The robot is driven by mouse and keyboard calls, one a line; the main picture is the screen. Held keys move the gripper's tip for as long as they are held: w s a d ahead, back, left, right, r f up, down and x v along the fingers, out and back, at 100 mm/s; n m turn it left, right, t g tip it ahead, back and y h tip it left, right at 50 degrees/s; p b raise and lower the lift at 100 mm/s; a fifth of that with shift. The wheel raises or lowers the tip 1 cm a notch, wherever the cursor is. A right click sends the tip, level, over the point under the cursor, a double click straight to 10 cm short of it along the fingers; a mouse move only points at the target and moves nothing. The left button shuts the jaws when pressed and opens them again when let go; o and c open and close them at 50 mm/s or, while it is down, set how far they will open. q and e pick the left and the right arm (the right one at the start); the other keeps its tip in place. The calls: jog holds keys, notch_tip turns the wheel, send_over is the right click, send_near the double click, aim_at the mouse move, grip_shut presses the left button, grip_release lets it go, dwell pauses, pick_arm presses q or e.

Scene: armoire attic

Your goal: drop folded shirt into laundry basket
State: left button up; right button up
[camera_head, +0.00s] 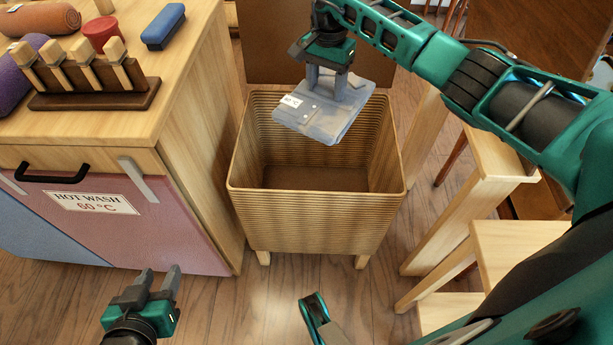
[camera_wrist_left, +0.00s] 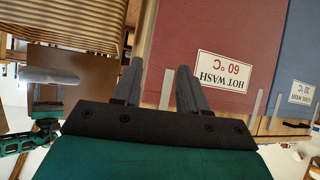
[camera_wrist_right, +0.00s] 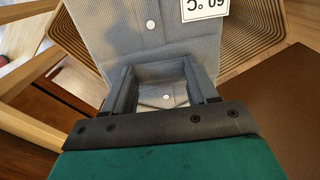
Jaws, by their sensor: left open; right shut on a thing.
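The folded shirt (camera_head: 322,118) is grey-blue with buttons and a white tag; in the right wrist view the tag on the shirt (camera_wrist_right: 140,40) reads 60 °C upside down. My right gripper (camera_head: 328,88) is shut on the shirt and holds it over the back part of the laundry basket's opening. The laundry basket (camera_head: 315,222) is a ribbed tan box on short legs, with its floor visible and bare where I can see it. My left gripper (camera_head: 158,285) is open and empty, low in front of the cabinet; its fingers also show in the left wrist view (camera_wrist_left: 157,88).
A wooden cabinet (camera_head: 205,130) stands left of the basket, with a pink "HOT WASH 60 °C" front (camera_head: 150,225). On its top are a peg rack (camera_head: 95,95), a blue brush (camera_head: 163,27), a red cup (camera_head: 101,34) and rolled towels. Wooden steps (camera_head: 450,230) stand right of the basket.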

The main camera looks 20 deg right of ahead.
aim_at(326, 102)
jog(key=shift+w+d+f+b, duration=0.1)
jog(key=shift+f+b, duration=0.35)
jog(key=shift+f, duration=0.35)
notch_tip(326, 102, down, 4)
jog(key=b, duration=0.3)
jog(key=shift+r, duration=0.1)
jog(key=shift+f, duration=0.4)
pick_arm(q)
jog(key=shift+d+f, duration=0.35)
jog(key=shift+f, duration=0.25)
jog(key=shift+d+f, duration=0.35)
jog(key=shift+f, duration=0.2)
jog(key=shift+f, duration=0.15)
pick_arm(e)
jog(key=o, duration=1.5)
jog(key=shift+c, duration=0.2)
pick_arm(q)
jog(key=shift+a, duration=0.1)
